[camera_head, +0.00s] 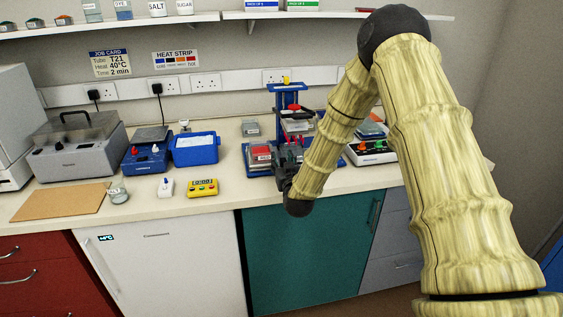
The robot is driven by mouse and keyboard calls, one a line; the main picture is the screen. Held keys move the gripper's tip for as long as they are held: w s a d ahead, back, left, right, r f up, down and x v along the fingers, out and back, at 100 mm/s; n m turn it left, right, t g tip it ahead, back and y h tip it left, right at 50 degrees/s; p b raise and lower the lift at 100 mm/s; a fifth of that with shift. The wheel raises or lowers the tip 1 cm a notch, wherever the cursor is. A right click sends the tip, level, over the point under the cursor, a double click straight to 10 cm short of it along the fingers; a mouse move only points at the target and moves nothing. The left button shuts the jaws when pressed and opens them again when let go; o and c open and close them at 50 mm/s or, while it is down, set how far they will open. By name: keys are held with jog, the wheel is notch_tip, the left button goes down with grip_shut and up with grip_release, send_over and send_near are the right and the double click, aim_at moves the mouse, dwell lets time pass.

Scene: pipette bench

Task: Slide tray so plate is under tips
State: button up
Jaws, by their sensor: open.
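A blue stand (289,90) with a yellow top knob rises at the back of the bench, right of centre. My gripper (290,143) is open in front of the stand, just right of the red block. Contact with the tray is unclear, and the tips are hidden or too small.
A blue box (195,149), a yellow timer (202,188) and a white bottle-like item (166,187) stand to the left. A white device with coloured knobs (370,153) is right, behind my arm. A small grey block (251,129) lies behind. The bench front between timer and tray is clear.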

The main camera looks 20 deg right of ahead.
jog(key=v, duration=1.2)
